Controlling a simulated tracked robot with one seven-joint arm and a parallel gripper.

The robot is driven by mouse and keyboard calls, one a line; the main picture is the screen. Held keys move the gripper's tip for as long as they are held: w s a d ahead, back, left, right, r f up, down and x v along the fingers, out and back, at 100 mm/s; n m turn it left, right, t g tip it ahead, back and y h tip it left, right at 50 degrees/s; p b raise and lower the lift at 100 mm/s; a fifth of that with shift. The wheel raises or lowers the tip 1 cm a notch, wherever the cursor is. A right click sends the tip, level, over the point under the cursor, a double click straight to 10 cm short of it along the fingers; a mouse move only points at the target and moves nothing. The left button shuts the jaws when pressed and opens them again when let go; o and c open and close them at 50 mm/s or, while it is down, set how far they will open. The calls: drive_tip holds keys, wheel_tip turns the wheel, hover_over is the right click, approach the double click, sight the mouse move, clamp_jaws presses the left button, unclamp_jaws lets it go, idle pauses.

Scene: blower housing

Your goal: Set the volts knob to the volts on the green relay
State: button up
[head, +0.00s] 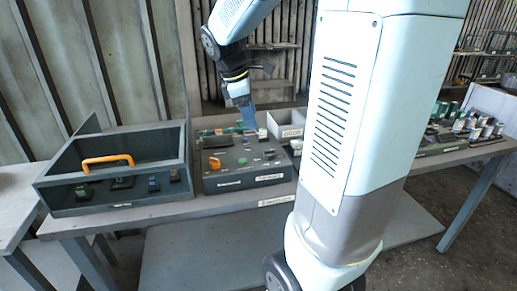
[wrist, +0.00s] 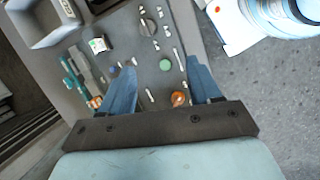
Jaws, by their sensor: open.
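A dark control panel (head: 246,179) stands on the table, with several small knobs and buttons on top. In the wrist view, a dark round knob (wrist: 149,26) with white marks around it sits near the top; I cannot read which knob is volts. A green button (wrist: 166,64) and an orange knob (wrist: 180,98) lie nearer my gripper. My gripper (wrist: 162,75) is open and empty above the panel; it also shows in the head view (head: 250,124). A small green part (head: 84,192), possibly the green relay, is in the grey open-fronted box; its marking is unreadable.
The grey box (head: 120,202) has an orange handle (head: 107,161) and several small parts inside. Several small parts (head: 462,124) fill a rack at right. My arm hides the table's middle.

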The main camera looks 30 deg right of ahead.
drive_tip(key=w+d+f+n+g, duration=0.1)
drive_tip(key=w+d+f+n, duration=0.1)
drive_tip(key=w, duration=0.1)
approach(269, 154)
drive_tip(key=shift+n+h, duration=0.3)
drive_tip(key=x, duration=0.8)
drive_tip(key=shift+w+f, duration=0.15)
drive_tip(key=shift+w, duration=0.3)
drive_tip(key=shift+c, duration=0.4)
